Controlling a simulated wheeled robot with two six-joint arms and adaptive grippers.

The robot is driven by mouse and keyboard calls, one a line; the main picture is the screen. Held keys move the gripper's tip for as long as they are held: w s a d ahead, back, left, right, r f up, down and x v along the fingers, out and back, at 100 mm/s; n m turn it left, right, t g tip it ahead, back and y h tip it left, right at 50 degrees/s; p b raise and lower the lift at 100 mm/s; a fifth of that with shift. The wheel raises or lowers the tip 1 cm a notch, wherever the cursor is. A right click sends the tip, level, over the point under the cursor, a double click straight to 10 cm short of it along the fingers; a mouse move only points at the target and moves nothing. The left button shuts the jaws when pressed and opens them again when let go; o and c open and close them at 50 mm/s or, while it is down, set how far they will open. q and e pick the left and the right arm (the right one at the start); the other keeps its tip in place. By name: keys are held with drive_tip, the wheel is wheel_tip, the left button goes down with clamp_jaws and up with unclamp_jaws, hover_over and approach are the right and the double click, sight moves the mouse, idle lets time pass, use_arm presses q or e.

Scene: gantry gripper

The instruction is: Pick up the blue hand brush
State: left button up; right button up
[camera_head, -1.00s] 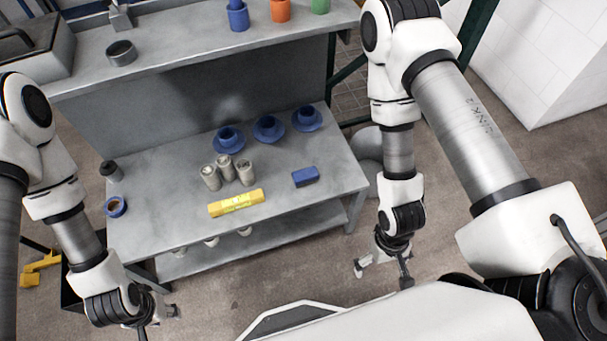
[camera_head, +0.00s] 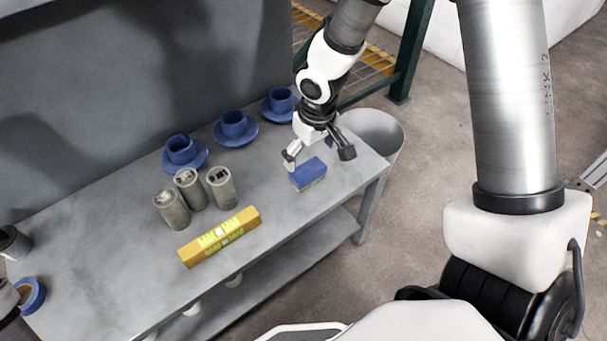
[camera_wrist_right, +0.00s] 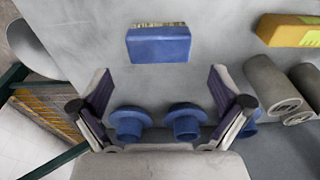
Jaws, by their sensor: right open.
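The blue hand brush (camera_head: 307,174) is a small blue block with a pale bristle edge. It lies on the grey table (camera_head: 110,250) near its right end. In the right wrist view the brush (camera_wrist_right: 158,46) sits beyond the fingertips, roughly centred between them. My right gripper (camera_head: 319,154) is open and empty, just above and behind the brush, with one finger on each side. In the wrist view its fingers (camera_wrist_right: 158,82) are spread apart and do not touch the brush. My left gripper does not show in the head view.
Blue cups on saucers (camera_head: 235,128) line the back. A grey bin (camera_head: 385,135) stands beyond the right table end.

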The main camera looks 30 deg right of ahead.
sight(308, 169)
drive_tip(key=f+b, duration=0.1)
drive_tip(key=f, duration=0.1)
drive_tip(key=f+b, duration=0.1)
drive_tip(key=f, duration=0.1)
drive_tip(key=w+f+b, duration=0.1)
drive_tip(key=f, duration=0.2)
drive_tip(key=shift+b, duration=0.35)
drive_tip(key=shift+w+f, duration=0.1)
drive_tip(key=shift+f, duration=0.1)
drive_tip(key=shift+r, duration=0.2)
drive_tip(key=c, duration=1)
drive_tip(key=shift+c, duration=0.2)
